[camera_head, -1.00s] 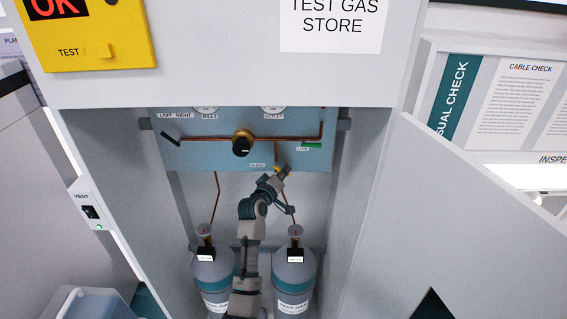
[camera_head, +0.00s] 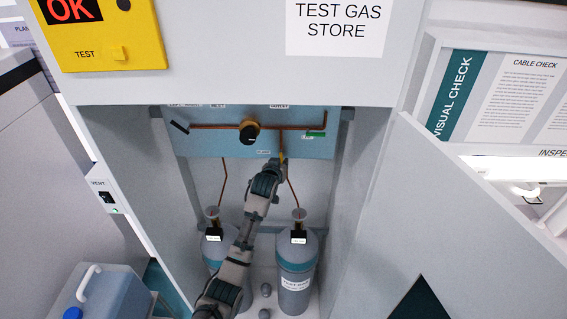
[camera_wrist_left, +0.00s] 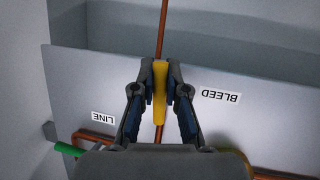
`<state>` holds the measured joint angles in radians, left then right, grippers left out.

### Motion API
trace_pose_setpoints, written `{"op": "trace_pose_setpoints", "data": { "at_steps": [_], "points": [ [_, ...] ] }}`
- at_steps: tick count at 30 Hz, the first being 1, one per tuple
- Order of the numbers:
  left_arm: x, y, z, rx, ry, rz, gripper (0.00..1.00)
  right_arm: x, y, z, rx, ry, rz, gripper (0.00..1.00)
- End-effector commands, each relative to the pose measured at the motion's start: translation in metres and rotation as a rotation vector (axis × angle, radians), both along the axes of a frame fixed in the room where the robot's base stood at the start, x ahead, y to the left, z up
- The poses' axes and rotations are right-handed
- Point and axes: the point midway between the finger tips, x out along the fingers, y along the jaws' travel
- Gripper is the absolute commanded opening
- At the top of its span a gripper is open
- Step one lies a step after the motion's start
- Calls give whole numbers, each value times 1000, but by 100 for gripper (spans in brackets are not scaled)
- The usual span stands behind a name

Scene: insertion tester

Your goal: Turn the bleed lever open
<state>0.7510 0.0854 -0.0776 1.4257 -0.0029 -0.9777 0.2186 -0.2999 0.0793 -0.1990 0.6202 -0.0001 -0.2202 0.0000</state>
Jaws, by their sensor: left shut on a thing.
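The yellow bleed lever (camera_wrist_left: 160,93) sits between the fingers of my left gripper (camera_wrist_left: 160,88) in the left wrist view, in line with the copper pipe behind it. My left gripper is shut on it. In the head view only a small bit of the lever (camera_head: 282,157) shows above my left gripper (camera_head: 279,165), at the lower edge of the blue panel (camera_head: 205,143). The BLEED label (camera_wrist_left: 220,97) is beside the lever in the wrist view. My right gripper is not in view.
Two gas bottles stand in the cabinet, the left one (camera_head: 213,247) partly behind my arm and the right one (camera_head: 297,262) beside it. A black-and-brass knob (camera_head: 249,131) is on the panel. The open cabinet door (camera_head: 440,215) stands at the right. Side walls flank the opening.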

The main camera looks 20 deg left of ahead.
Motion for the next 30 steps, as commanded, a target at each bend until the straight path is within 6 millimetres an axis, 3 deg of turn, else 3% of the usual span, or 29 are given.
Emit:
{"op": "trace_pose_setpoints", "data": {
  "at_steps": [1, 23, 24, 27, 30],
  "points": [
    [-1, 0, -10, 19, 26, -2, 0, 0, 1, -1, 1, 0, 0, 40],
    [-2, 3, -9, 100, 49, -1, 0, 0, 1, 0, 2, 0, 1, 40],
    [-2, 3, -9, 100, 49, -1, 18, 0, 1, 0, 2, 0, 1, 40],
    [-2, 3, -7, 99, 44, -1, 39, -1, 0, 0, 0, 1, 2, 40],
    [-2, 3, -5, 99, 39, -1, 39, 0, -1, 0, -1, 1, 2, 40]
  ]
}}
